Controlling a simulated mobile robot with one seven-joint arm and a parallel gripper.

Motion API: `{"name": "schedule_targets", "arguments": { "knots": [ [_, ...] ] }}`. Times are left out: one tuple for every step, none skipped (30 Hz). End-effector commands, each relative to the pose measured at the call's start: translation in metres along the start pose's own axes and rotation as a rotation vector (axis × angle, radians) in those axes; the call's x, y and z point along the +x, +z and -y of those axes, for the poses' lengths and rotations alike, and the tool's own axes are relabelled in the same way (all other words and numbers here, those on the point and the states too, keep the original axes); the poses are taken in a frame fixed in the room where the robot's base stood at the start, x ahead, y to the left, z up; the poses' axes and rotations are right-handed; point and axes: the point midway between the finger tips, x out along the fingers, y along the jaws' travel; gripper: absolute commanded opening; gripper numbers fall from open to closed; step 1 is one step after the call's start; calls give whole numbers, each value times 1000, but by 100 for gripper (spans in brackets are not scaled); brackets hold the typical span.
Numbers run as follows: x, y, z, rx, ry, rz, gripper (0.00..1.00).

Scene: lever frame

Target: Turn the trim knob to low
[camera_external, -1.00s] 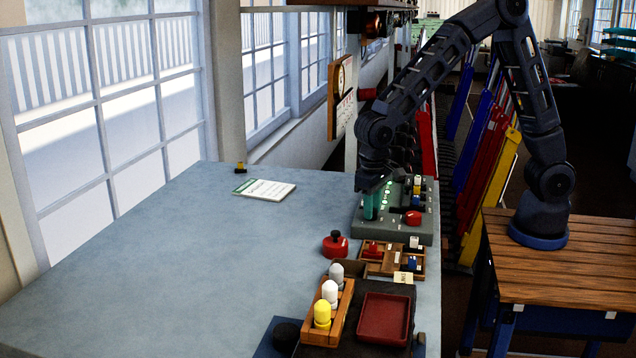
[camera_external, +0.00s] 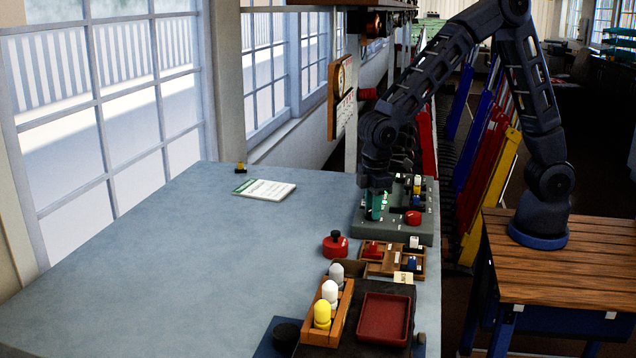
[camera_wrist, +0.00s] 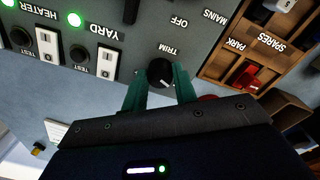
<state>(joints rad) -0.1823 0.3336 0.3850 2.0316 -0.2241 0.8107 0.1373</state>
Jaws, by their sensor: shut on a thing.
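The trim knob (camera_wrist: 160,72) is a round black knob on the grey-green control panel (camera_wrist: 130,20), beside the label TRIM in the wrist view. My gripper (camera_wrist: 160,84) has its two green fingers on either side of this knob and is shut on it. A small pale mark shows on the knob; its exact setting is too small to read. In the external view my gripper (camera_external: 375,206) points down at the near left part of the panel (camera_external: 395,238), and the knob is hidden behind the fingers.
A red knob (camera_external: 413,217) sits on the panel just right of my gripper. Switches marked YARD (camera_wrist: 104,60) and HEATER (camera_wrist: 48,42) have lit green lamps. A wooden SPARES tray (camera_wrist: 225,75) lies beside the panel. The blue-grey tabletop (camera_external: 200,260) to the left is mostly clear.

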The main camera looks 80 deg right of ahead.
Motion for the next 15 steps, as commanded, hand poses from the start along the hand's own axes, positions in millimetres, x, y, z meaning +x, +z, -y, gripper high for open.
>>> {"name": "schedule_targets", "arguments": {
  "knots": [
    [0, 0, -1, -43, 0, -1, 5],
    [0, 0, -1, -72, 0, -2, 5],
    [0, 1, -1, -109, 0, -3, 5],
    [0, 1, -1, -138, 0, -4, 5],
    [0, 1, -1, -167, 0, -5, 5],
    [0, 1, -1, -205, 0, -7, 5],
    [0, 1, -1, -233, 0, -8, 5],
    [0, 1, -1, -262, 0, -9, 5],
    [0, 1, -1, -299, 0, -10, 5],
    [0, 1, -1, -327, 0, -11, 5],
    [0, 1, -2, -356, 0, -12, 5],
    [0, 1, -2, -393, 0, -14, 5],
    [0, 1, -2, -422, 0, -15, 5],
    [0, 1, -2, -450, 0, -16, 5],
    [0, 1, -2, -487, 0, -17, 5]
  ]
}}
